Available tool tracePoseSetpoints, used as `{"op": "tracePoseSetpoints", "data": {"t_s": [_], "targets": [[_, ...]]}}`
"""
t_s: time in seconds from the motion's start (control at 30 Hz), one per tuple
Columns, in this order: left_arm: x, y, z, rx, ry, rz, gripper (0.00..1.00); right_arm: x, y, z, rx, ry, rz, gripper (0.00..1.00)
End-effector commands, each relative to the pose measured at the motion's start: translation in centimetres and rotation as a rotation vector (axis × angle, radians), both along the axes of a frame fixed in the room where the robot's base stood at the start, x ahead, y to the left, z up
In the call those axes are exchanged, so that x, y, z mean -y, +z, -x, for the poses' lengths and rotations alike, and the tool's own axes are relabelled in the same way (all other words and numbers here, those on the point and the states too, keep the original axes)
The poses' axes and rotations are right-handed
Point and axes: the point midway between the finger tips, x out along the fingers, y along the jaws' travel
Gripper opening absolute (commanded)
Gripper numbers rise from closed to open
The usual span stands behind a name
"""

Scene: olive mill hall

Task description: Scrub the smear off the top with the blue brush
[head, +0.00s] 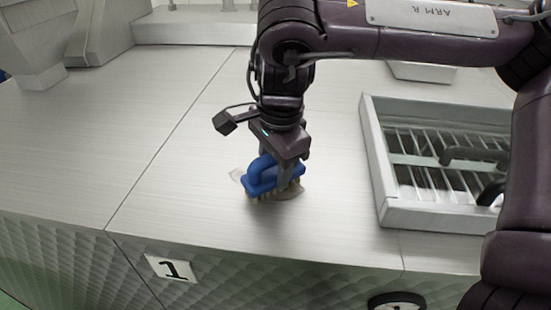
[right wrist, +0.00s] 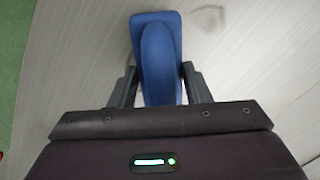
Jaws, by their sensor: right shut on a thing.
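The blue brush (head: 262,183) stands bristles down on the brushed-metal top (head: 190,190), near its front edge. My right gripper (head: 284,168) is above it and shut on its handle. In the right wrist view, the blue brush (right wrist: 157,50) sits between the two fingers of the right gripper (right wrist: 160,85). A faint smear (right wrist: 208,17) shows on the top beyond the brush there. In the head view, a pale patch shows left of the brush and a brownish one right of it; the brush hides what lies under it. My left gripper is not in view.
A raised metal frame with a slatted opening (head: 378,165) stands to the right, with a dark handle-like thing inside. Metal housings (head: 100,35) stand at the back left. The top left of the brush is clear.

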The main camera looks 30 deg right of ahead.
Motion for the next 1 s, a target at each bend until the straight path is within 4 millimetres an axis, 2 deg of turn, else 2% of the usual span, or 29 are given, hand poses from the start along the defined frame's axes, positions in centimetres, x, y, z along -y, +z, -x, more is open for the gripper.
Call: {"op": "tracePoseSetpoints", "data": {"t_s": [0.4,0.57,1.0], "targets": [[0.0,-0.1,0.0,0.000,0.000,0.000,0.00,-1.8,-0.3,3.0,-0.013,0.004,0.003,0.19],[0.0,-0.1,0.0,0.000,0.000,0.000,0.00,-2.1,-0.2,3.5,-0.012,0.002,0.003,0.19],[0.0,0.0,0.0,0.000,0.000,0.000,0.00,-0.4,0.1,4.4,-0.008,0.000,0.002,0.19]]}}
